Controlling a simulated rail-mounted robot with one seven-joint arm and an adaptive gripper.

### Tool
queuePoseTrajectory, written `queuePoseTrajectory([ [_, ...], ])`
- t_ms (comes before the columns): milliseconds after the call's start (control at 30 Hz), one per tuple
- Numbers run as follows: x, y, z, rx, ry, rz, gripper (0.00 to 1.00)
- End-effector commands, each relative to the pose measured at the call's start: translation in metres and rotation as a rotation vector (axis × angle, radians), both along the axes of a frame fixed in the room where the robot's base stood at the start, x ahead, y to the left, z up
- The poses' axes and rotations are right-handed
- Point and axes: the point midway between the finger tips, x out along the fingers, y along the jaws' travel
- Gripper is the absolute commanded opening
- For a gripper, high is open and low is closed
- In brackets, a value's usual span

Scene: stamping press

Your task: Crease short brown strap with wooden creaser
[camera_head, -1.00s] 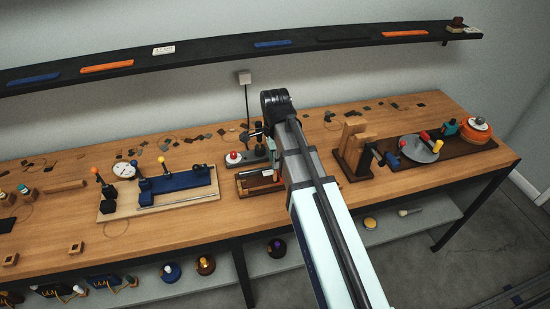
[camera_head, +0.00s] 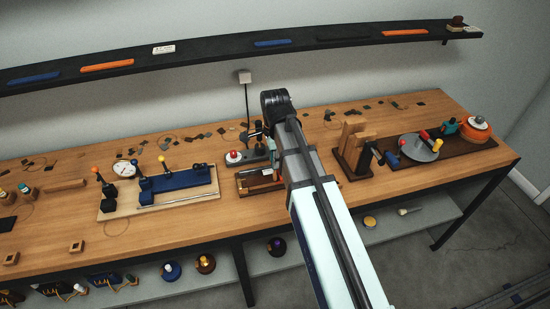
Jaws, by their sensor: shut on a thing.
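My gripper (camera_head: 259,136) is at the middle of the bench, beside a small dark press with a red knob. It is partly hidden behind my arm and looks small and dark. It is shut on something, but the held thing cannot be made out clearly. Just below it, a low dark red-brown holder (camera_head: 247,189) lies on the bench with a brown strip and a small white label on it. The strip may be the short strap. My arm covers the right end of this holder. I cannot identify the wooden creaser for sure.
A blue fixture (camera_head: 177,187) on a pale board stands left of my gripper. A wooden press (camera_head: 352,146) and a round grey plate (camera_head: 421,147) stand to the right. A press with a red knob (camera_head: 234,155) is close by. The bench front between the stations is mostly clear.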

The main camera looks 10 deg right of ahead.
Motion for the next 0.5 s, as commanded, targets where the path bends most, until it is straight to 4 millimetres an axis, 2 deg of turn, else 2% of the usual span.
queuePoseTrajectory([
  [267,-0.001,0.002,0.000,0.000,0.001,0.001,0.00],
  [500,-0.002,0.015,0.000,0.001,0.001,0.003,0.00],
])
